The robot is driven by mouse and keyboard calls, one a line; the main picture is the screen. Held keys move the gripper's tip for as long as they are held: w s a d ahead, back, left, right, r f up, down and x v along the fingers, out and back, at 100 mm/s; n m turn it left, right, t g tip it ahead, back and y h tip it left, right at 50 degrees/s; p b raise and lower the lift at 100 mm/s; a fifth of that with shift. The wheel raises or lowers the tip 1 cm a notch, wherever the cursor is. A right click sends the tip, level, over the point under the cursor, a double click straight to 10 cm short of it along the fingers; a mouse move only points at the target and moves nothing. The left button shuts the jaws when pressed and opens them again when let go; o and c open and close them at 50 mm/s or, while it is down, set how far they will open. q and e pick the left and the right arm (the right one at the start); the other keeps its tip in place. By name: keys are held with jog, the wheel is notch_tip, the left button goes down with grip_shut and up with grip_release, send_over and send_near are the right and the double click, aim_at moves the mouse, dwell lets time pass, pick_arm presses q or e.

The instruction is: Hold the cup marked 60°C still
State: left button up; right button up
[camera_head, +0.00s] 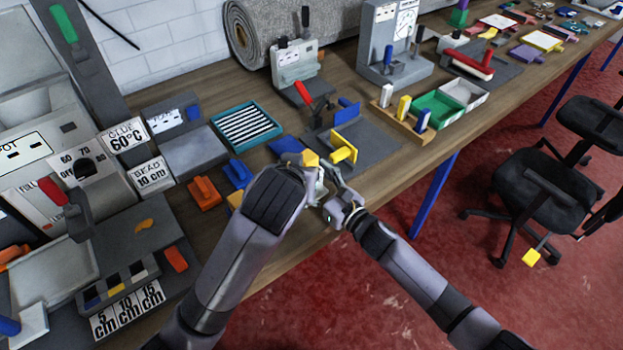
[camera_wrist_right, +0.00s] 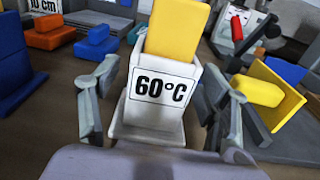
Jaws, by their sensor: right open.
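The white cup marked 60°C (camera_wrist_right: 160,92) stands upright in the middle of the right wrist view, with a yellow block (camera_wrist_right: 178,32) rising from its top. My right gripper (camera_wrist_right: 160,78) is open, with one finger on each side of the cup and a visible gap to each. In the head view the cup (camera_head: 318,186) is small and partly covered by my grippers at the table's front edge. My right gripper (camera_head: 330,192) reaches it from the lower right. My left gripper (camera_head: 302,176) is beside the cup, and its fingers are too hidden to read.
On the wooden table, an orange block (camera_head: 204,194) and blue block (camera_head: 238,173) lie to the left. A grey plate with a yellow panel (camera_head: 344,146) stands behind the cup. A green tray (camera_head: 437,108) is farther right. A black chair (camera_head: 530,190) stands on the red floor.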

aim_at(306, 156)
jog(key=shift+c, duration=0.2)
pick_arm(q)
jog(key=shift+o, duration=0.3)
pick_arm(e)
jog(key=c, duration=1.4)
pick_arm(q)
jog(key=shift+o, duration=1.3)
jog(key=shift+w+d+m, duration=0.1)
jog(key=shift+w+m, duration=0.2)
jog(key=shift+w, duration=0.05)
jog(key=shift+o, duration=1.2)
jog(key=w+m+g, duration=0.2)
jog(key=w+m, duration=0.1)
jog(key=w+m+g, duration=0.1)
jog(key=g, duration=0.1)
jog(key=shift+w+a+r+h, duration=0.2)
jog(key=shift+w+r+h, duration=0.05)
jog(key=shift+h, duration=0.15)
notch_tip(306, 156, up, 5)
jog(key=w+a+m+g+h, duration=0.1)
jog(key=a+m+g, duration=0.1)
jog(key=m+g, duration=0.15)
jog(key=x, duration=1.2)
jog(key=shift+w+r, duration=0.1)
jog(key=shift+w, duration=0.05)
jog(key=shift+c, duration=0.3)
